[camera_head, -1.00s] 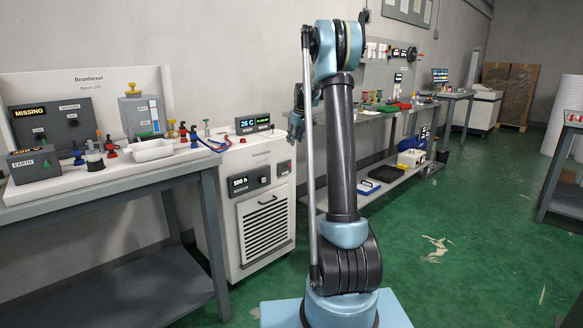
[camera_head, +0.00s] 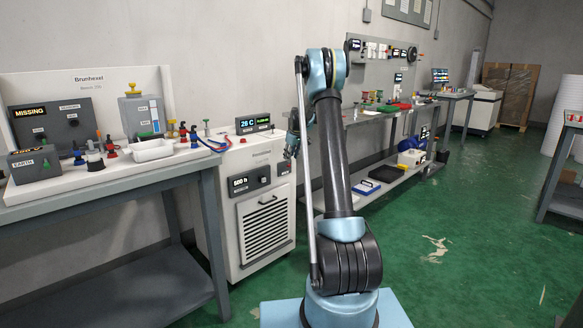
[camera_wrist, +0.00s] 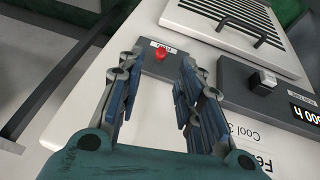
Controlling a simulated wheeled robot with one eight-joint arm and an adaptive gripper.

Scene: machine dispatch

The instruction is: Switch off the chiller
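The chiller (camera_head: 238,168) is a white cabinet with a louvred front panel, standing right of the bench in the head view. Its top display (camera_head: 254,123) is lit and its front display (camera_head: 240,183) reads "500 h". In the wrist view, a red button (camera_wrist: 161,54) sits on a small grey box with a white label, too small to read. My gripper (camera_wrist: 162,68) is open and empty, its fingers on either side of the button in that view. In the head view my gripper (camera_head: 291,147) is at the chiller's upper right front. I cannot tell whether it touches anything.
The bench (camera_head: 110,192) with electrical parts stands left of the chiller. Another workbench (camera_head: 375,118) stands behind my arm. The green floor at right is largely clear.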

